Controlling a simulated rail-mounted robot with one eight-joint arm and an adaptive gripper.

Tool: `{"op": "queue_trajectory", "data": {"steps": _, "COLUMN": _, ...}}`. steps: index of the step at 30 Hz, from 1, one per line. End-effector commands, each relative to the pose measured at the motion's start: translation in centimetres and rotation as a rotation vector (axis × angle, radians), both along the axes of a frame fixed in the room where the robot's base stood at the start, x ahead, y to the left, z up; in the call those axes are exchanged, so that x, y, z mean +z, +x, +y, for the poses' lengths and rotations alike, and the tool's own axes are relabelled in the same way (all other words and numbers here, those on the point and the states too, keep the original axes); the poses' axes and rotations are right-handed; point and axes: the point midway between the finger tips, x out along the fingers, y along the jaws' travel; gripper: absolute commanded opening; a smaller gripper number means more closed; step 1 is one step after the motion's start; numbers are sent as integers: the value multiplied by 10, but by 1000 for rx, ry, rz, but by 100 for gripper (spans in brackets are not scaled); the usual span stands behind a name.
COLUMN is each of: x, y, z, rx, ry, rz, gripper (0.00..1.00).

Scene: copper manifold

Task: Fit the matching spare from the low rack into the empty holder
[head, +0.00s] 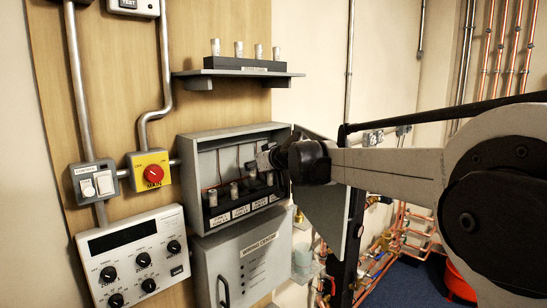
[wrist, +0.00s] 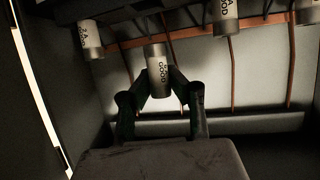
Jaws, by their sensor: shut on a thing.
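My gripper (head: 264,160) reaches into the open grey box (head: 189,160). It is shut on a pale cylindrical fuse marked GOOD (wrist: 157,68), with one finger on each side in the wrist view (wrist: 162,82). Other fuses stand in the row: one at the left end (head: 212,197), one beside it (head: 234,190) and one at the right (head: 269,179). The wrist view shows a left neighbour marked GOOD (wrist: 91,40) and a right neighbour (wrist: 226,17). Printed labels (head: 239,211) run below the row. I cannot tell whether the held fuse is seated; its holder end is hidden.
A shelf (head: 240,73) above the box carries a dark rack (head: 235,63) with several pale fuses. The box door (head: 322,205) stands open at the right, close to my arm. A grey cabinet (head: 240,265) is below. Thin brown wires (wrist: 185,52) run behind the fuses.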

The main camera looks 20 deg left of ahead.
Motion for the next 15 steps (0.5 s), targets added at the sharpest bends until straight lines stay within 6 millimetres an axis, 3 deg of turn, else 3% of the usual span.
{"op": "queue_trajectory", "data": {"steps": 15, "x": -14, "y": 2, "z": 6, "rx": 2, "ry": 0, "rz": 0, "gripper": 0}}
